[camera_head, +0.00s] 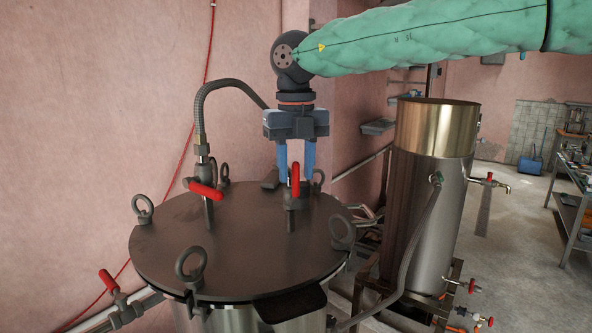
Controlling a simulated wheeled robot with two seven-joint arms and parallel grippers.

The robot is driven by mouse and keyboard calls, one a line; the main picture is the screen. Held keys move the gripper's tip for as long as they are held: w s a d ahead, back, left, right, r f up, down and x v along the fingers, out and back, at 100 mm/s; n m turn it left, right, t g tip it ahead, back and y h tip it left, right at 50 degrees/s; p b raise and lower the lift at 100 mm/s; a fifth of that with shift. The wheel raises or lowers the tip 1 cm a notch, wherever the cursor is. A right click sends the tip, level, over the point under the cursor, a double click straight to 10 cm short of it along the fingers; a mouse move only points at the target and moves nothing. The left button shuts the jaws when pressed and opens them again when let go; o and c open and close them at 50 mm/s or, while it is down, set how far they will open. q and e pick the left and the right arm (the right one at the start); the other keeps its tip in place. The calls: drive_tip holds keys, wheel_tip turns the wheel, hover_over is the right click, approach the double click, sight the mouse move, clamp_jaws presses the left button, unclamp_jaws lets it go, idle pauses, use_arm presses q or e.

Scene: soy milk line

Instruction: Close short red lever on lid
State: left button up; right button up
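The round dark metal lid (240,258) covers a steel pot and carries two valves with red levers. One red lever (295,180) stands upright on a short valve at the back right of the lid. The other red lever (206,189) lies tilted on the valve under the metal hose, further left. My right gripper (296,178) points down with its two blue fingers apart, one on each side of the upright lever in the picture. I cannot tell whether the fingers touch it. The fingertips are partly hidden behind the valve. My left gripper is out of view.
Ring bolts (190,268) stand around the lid's edge. The braided hose (222,84) rises from the left valve and bends behind my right wrist. A tall steel tank (428,210) stands close on the right. Another red-handled valve (109,282) is at the lower left.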

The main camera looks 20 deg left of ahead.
sight(295, 184)
drive_tip(key=shift+f, duration=0.4)
drive_tip(key=shift+f+p, duration=0.5)
drive_tip(key=shift+f, duration=0.35)
clamp_jaws()
drive_tip(key=shift+s, duration=0.1)
